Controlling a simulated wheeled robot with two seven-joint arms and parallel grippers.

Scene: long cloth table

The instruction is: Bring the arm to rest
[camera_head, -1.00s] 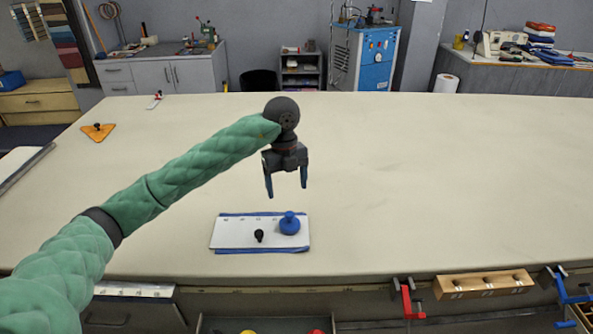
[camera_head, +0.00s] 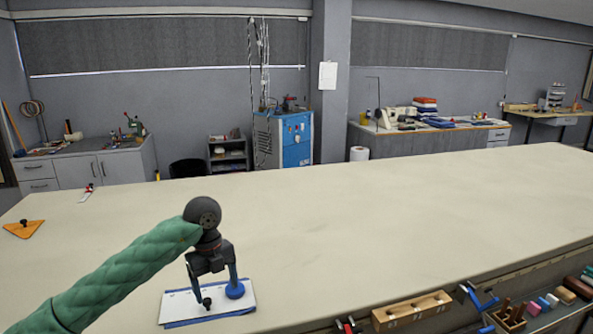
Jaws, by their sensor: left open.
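My left gripper (camera_head: 211,283) comes in from the left on its green padded arm. It is open and points down, with nothing between its fingers. In the picture its fingers overlap a white board with blue edges (camera_head: 180,305) lying on the cloth table (camera_head: 400,220). The blue round knob (camera_head: 235,290) and the small black knob (camera_head: 207,302) are on the board, by the fingertips in the picture. I cannot tell the gripper's exact height above the board. My right gripper is not in view.
An orange triangle with a black knob (camera_head: 23,229) lies at the table's far left. A wooden block with holes (camera_head: 411,310) and red and blue clamps sit along the front edge. The middle and right of the table are clear.

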